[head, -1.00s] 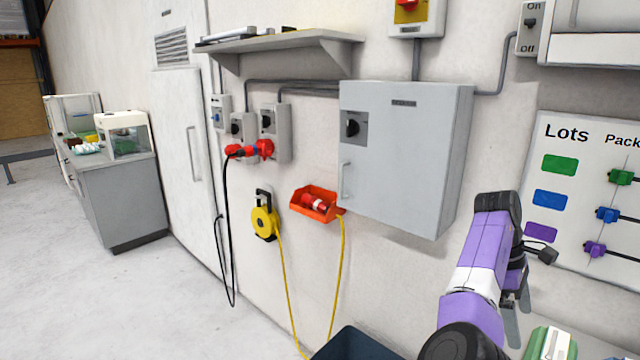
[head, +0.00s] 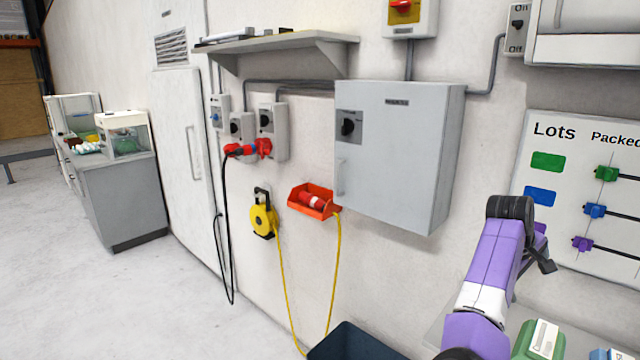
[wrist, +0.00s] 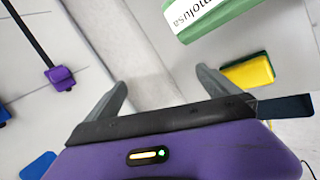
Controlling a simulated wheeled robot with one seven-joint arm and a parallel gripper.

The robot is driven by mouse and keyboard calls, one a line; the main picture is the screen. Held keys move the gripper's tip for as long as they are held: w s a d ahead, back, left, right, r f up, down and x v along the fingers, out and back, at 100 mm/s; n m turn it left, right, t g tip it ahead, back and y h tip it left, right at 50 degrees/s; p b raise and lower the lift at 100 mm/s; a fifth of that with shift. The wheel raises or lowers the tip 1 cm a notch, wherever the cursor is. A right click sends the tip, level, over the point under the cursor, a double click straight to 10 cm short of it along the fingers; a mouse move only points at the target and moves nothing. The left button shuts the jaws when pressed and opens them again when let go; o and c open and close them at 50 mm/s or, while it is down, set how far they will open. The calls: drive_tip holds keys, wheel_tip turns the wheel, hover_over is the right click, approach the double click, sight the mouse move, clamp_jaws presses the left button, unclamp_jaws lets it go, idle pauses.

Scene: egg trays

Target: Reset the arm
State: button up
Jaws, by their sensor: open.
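My purple and white arm (head: 490,270) rises at the lower right of the head view, in front of the wall. My gripper (wrist: 160,82) shows in the wrist view with its two grey fingers spread wide apart and nothing between them.
A Lots board (head: 560,125) with coloured patches and sliders hangs right of the arm. A grey cabinet (head: 400,150) and an orange holder (head: 314,203) are on the wall. A dark bin (head: 355,343) stands below. A green box (head: 538,340) sits near the arm.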

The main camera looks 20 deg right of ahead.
drive_tip(key=s+a+f+n+t, duration=0.1)
drive_tip(key=s+a+t, duration=0.1)
drive_tip(key=a+t, duration=1)
drive_tip(key=s+a+f+n+t, duration=0.1)
drive_tip(key=s+a+f+t, duration=0.3)
drive_tip(key=a, duration=1.3)
drive_tip(key=s+a+f+m+g+y, duration=0.1)
drive_tip(key=s+a+y, duration=0.6)
drive_tip(key=s+a, duration=1.5)
drive_tip(key=s, duration=0.4)
drive_tip(key=shift+f+m, duration=0.25)
drive_tip(key=shift+m, duration=0.05)
drive_tip(key=shift+c, duration=0.2)
